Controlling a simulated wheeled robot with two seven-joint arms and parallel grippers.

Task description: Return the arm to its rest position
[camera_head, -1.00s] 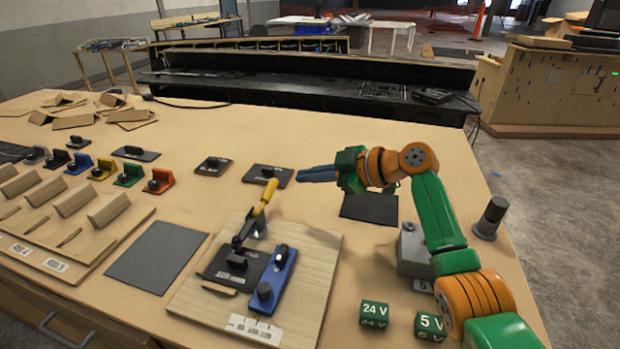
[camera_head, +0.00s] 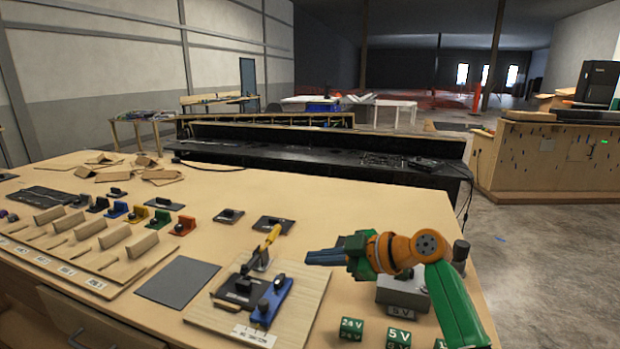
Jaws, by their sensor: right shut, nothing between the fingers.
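My right arm, green and orange, comes in from the lower right of the head view. Its right gripper (camera_head: 322,256) is shut and empty, pointing left above the table, to the right of the yellow-handled lever (camera_head: 268,242). The lever stands tilted on a wooden board (camera_head: 312,300) beside a blue block (camera_head: 272,303). The gripper looks apart from the lever. My left gripper does not show.
The wooden table (camera_head: 230,190) carries a dark grey mat (camera_head: 178,282), a grey box (camera_head: 400,292) and green voltage cubes (camera_head: 352,329). Colored switch blocks (camera_head: 182,226) and wooden racks (camera_head: 115,237) stand at left. The table's far middle is clear.

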